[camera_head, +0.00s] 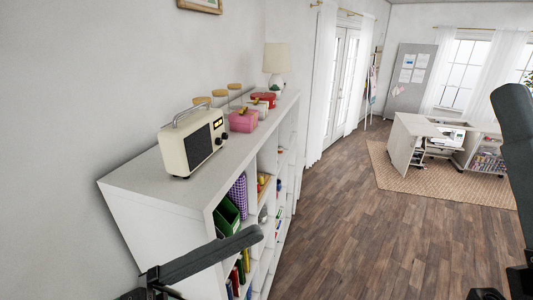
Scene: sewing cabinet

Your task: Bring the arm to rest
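Dark grey links of my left arm show at the bottom left, in front of the white shelf unit (155,205). One long link slants up to the right and ends in a rounded tip before the shelf's open compartments. Dark links of my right arm show along the right edge, one standing nearly upright. The fingers of both grippers lie outside the picture, so I cannot see whether they hold anything.
On the shelf top stand a cream radio (193,143), a pink box (243,121), a red box (263,98) and a lamp (277,62). A white sewing cabinet (405,145) stands on a rug (440,192). The wooden floor (370,240) between is clear.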

